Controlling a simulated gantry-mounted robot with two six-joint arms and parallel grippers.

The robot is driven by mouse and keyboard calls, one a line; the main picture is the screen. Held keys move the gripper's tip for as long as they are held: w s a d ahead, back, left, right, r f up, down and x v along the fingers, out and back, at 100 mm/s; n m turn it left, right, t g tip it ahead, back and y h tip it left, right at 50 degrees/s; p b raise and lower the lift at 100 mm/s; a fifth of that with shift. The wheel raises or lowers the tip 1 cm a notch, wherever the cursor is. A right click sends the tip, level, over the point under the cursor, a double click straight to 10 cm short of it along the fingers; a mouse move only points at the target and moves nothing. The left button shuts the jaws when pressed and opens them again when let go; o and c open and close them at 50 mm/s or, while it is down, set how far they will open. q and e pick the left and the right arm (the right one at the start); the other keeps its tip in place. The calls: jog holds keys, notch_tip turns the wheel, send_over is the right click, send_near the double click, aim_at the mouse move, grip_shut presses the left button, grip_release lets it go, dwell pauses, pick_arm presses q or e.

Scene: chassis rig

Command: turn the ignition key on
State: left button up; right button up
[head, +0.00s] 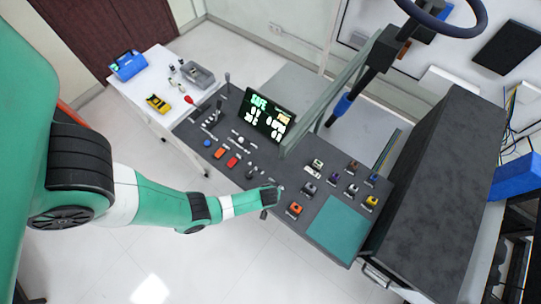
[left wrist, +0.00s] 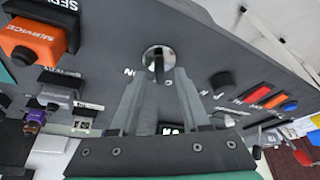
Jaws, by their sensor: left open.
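The ignition key switch (left wrist: 158,58) shows in the left wrist view as a round silver lock with a dark upright key or slot in its middle, set in the dark panel. My left gripper (left wrist: 157,76) is open. Its two grey fingers point at the switch, one tip on each side of the dark part, and I cannot tell whether they touch it. In the head view my left gripper (head: 272,195) is at the front edge of the dark control panel (head: 240,178) and hides the switch. White lettering, partly covered by the fingers, is beside and below the switch. My right gripper is not in view.
An orange service button (left wrist: 32,42) and small switches are left of the fingers. A black knob (left wrist: 222,82) and red button (left wrist: 258,94) are right. In the head view, a lit display (head: 268,116) reads SAFE; a steering wheel (head: 445,27) is above right.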

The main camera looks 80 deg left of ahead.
pick_arm(q)
grip_shut()
jog(key=shift+s+m, duration=0.1)
jog(key=shift+m, duration=0.4)
jog(key=m+t+p, duration=0.1)
jog(key=m, duration=0.1)
jog(key=shift+s+a+m+h, duration=0.1)
jog(key=shift+m+h, duration=0.3)
jog(key=m+t+h, duration=0.1)
jog(key=m, duration=0.2)
jog(key=shift+a+m+p, duration=0.1)
jog(key=shift+m+p, duration=0.2)
jog(key=shift+p, duration=0.1)
jog(key=shift+m+h, duration=0.3)
jog(key=shift+m, duration=0.5)
jog(key=shift+m+t+h, duration=0.3)
jog(key=shift+m+h, duration=0.3)
jog(key=shift+m, duration=0.9)
jog(key=shift+s, duration=0.1)
